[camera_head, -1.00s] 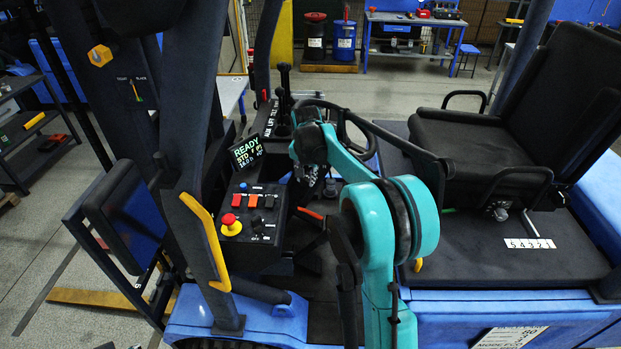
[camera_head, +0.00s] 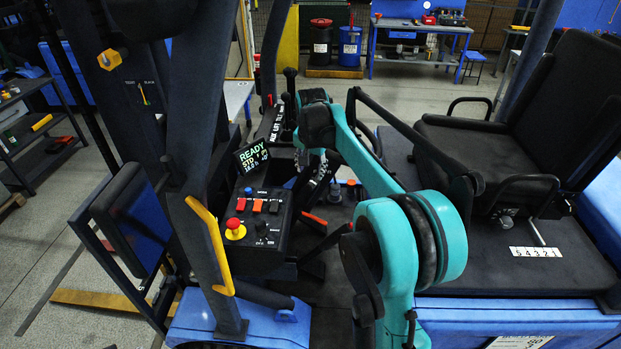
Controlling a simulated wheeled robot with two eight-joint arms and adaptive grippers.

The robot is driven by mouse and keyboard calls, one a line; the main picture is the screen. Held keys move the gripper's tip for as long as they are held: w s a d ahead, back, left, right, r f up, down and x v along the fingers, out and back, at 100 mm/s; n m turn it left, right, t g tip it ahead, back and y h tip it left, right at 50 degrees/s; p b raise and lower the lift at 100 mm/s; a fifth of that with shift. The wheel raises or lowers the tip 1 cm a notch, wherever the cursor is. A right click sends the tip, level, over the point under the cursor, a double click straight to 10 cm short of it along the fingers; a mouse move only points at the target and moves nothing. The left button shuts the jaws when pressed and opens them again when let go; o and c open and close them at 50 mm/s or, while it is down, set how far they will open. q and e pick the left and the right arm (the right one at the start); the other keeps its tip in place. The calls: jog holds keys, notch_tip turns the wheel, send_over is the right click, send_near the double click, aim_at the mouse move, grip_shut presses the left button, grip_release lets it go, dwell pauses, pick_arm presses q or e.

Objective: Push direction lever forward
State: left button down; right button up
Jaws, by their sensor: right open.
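My right gripper (camera_head: 317,180) hangs from the teal right arm in the cab, just right of the control console. It is dark and seen from above, its fingers pointing down; I see nothing held in it. The direction lever cannot be picked out with certainty. A black lever with an orange grip (camera_head: 313,222) lies low beside the console, below the gripper. Upright black levers (camera_head: 289,85) with white labels stand behind the console. The steering wheel area is mostly hidden by my right arm. My left gripper is not in view.
The console (camera_head: 262,225) carries a red stop button (camera_head: 234,224) and rocker switches. A display (camera_head: 252,154) reads READY. A yellow handle (camera_head: 210,245) on the post stands at left. The black seat (camera_head: 490,150) is at right. Open floor lies behind the vehicle.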

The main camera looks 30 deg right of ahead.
jog(key=shift+v, duration=2.35)
jog(key=s+a+f+n+t+b, duration=0.1)
jog(key=s+a+f+n+b, duration=0.2)
jog(key=s+f, duration=0.6)
jog(key=s+a+f+n+t+y+b, duration=0.1)
jog(key=s+a+f+n+b, duration=0.3)
jog(key=s+a+f+b, duration=0.4)
jog(key=s+a+f+n+t+b, duration=0.2)
jog(key=s+a+f+b, duration=0.3)
jog(key=s+f+b, duration=0.4)
notch_tip(320, 180, down, 6)
jog(key=shift+s+a+r+n, duration=0.2)
jog(key=shift+s+r+n, duration=0.05)
jog(key=shift+s+n, duration=0.5)
